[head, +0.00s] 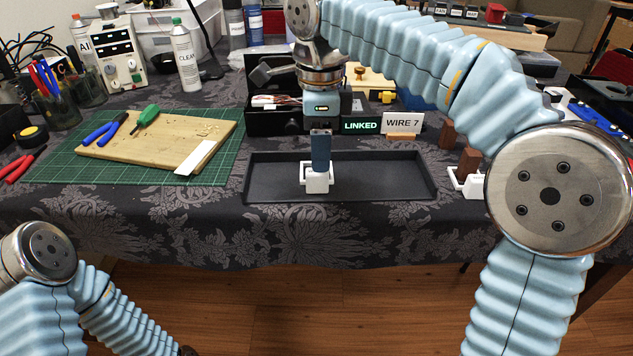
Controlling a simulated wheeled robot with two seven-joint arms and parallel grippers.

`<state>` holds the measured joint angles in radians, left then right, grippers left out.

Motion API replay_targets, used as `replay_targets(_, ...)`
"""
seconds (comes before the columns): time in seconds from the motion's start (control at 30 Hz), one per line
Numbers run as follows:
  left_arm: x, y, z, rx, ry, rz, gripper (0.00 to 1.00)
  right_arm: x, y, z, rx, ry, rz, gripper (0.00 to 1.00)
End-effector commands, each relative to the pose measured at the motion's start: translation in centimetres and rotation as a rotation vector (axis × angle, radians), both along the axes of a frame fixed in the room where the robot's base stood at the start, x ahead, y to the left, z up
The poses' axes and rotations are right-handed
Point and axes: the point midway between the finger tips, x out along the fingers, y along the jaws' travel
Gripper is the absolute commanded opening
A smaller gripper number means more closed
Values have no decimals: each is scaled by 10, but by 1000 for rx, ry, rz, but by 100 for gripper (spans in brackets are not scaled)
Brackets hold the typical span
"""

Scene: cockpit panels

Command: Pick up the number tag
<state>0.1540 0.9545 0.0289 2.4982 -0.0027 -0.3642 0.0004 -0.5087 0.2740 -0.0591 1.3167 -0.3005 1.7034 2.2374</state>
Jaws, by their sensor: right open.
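A white card reading "WIRE 7" (402,122) stands in a small wooden holder behind the black tray; it is the only numbered label I can make out. A blank white strip (197,158) lies at the edge of the wooden board. My right gripper (321,136) points down over the black tray (400,178), left of the card and apart from it. Its jaws are open, though the fingers are hard to make out. A dark blue upright piece (320,153) and a white block (316,181) show just below it. My left gripper is out of view.
A green "LINKED" display (361,126) stands left of the card. The wooden board (160,145) with pliers and a screwdriver lies on a green mat at left. Brown blocks (468,160) and a white holder (460,184) are at right. The tray's right half is bare.

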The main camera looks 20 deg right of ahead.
Motion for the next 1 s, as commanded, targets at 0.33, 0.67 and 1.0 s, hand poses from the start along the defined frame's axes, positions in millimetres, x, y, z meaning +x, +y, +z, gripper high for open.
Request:
replay_targets(0.33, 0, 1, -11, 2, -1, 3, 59, -2, 5, -46, 0, 1, 0, 55)
replay_targets(0.67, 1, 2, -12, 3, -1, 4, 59, -2, 5, -55, 1, -1, 0, 55)
replay_targets(1.0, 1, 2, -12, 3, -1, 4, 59, -2, 5, -55, 1, 0, 0, 5)
